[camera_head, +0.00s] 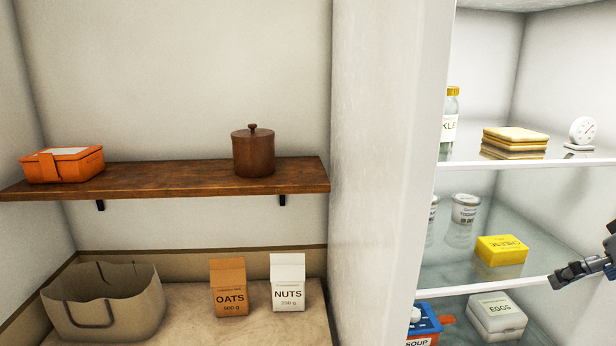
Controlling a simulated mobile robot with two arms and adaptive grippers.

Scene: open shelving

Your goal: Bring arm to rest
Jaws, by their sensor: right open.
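My right gripper (584,272) shows at the right edge of the head view. It is dark, open and empty, in front of the middle fridge shelf's edge. It is apart from the yellow cheese box (502,250), which sits on that shelf to its left. The rest of my right arm is mostly cut off by the picture's edge. My left gripper is out of view.
White fridge shelves (520,164) hold a jar (450,115), a bread stack (514,142) and an egg carton (496,317). A white wall (385,170) divides them from a wooden shelf (200,184) with a brown canister (253,153). A bag (140,312) stands below.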

